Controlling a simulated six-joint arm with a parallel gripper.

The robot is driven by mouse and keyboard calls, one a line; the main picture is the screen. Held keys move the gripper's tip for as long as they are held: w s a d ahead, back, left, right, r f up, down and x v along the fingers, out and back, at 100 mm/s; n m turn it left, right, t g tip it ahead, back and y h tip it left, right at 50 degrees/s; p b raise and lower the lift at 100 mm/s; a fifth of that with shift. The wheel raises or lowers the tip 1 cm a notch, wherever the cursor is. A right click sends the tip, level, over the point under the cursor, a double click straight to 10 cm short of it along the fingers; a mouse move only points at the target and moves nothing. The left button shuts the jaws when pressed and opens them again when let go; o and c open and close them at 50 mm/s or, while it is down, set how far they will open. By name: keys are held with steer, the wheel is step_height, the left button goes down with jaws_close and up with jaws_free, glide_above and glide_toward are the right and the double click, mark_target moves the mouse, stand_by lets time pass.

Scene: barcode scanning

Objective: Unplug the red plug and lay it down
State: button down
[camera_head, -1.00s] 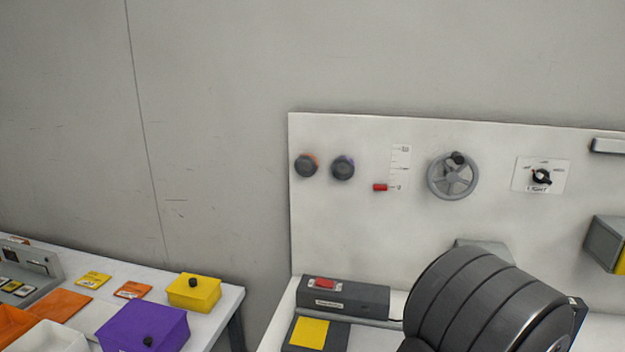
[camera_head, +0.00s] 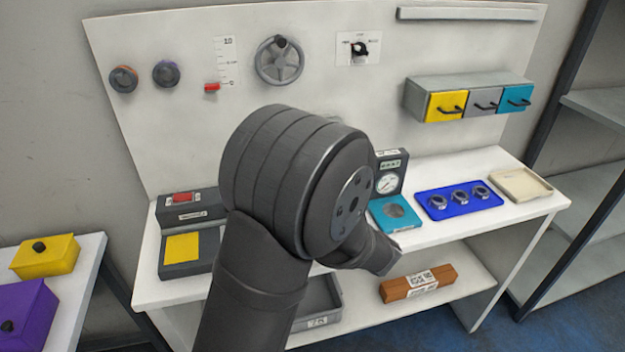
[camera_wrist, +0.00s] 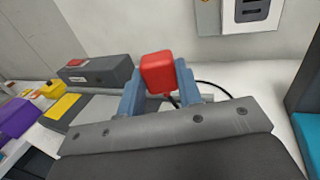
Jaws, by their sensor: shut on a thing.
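The red plug (camera_wrist: 159,73) shows in the wrist view, a red block with a dark cable that runs off to the right. My gripper (camera_wrist: 158,86) is shut on it, with one blue-grey finger on each side. The plug is clear of the wall panel. A grey plate with a dark slotted face (camera_wrist: 252,10), which looks like a socket, is on the wall up and to the right, apart from the plug. In the head view my arm hides the gripper and the plug.
A dark box with a red top part (camera_head: 192,206) and a yellow pad (camera_head: 182,248) are left on the bench. Bare bench top (camera_head: 152,282) shows at the front left.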

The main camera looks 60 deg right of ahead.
steer(key=shift+f, duration=4.1)
steer(key=shift+a+f, duration=0.15)
steer(key=shift+f, duration=0.05)
steer(key=c, duration=0.9)
jaws_free()
steer(key=v, duration=1.7)
steer(key=shift+s+r, duration=0.2)
steer(key=shift+r, duration=0.2)
